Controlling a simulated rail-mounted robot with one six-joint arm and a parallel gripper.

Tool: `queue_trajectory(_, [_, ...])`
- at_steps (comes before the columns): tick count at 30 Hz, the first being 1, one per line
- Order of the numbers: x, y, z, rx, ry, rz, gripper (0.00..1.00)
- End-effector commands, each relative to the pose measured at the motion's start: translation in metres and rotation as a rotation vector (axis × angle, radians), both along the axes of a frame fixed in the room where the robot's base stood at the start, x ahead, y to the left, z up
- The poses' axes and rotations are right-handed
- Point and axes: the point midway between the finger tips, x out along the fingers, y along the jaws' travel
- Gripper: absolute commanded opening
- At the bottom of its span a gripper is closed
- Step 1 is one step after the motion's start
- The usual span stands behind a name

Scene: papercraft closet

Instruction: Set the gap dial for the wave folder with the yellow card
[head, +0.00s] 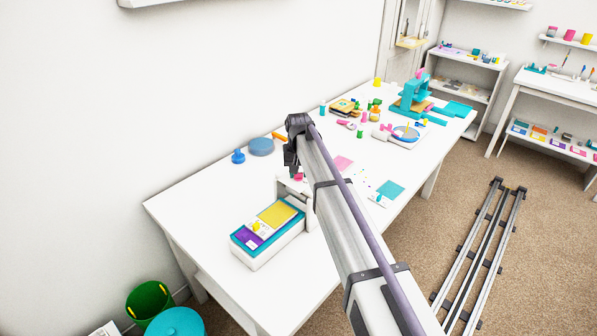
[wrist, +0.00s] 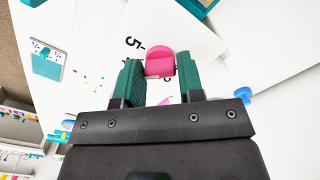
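The wave folder (head: 263,257) is a low white machine with a teal top at the table's near left. A yellow card (head: 277,213) lies flat on its top, beside a purple patch (head: 246,238) with a small yellow piece. The dial's pink knob (wrist: 160,62) sits on a white face with a black "5" beside it in the wrist view. In the head view, my gripper (head: 294,168) is over the folder's far end; my arm hides part of the folder.
A blue round disc (head: 261,146) and a blue knobbed piece (head: 238,156) lie left of my arm. Teal and pink sheets (head: 390,190) lie right of it. A teal press (head: 412,98) and several small items crowd the far end.

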Motion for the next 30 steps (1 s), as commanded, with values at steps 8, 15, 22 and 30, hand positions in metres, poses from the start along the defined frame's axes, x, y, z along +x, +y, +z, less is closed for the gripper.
queue_trajectory(8, [0.000,0.000,0.000,0.000,-0.001,0.000,0.57])
queue_trajectory(15, [0.000,0.000,0.004,0.000,-0.001,-0.001,0.57])
queue_trajectory(22, [0.000,0.000,0.047,0.000,-0.001,-0.001,0.57])
queue_trajectory(30, [0.000,0.000,0.106,0.000,-0.001,0.000,0.57])
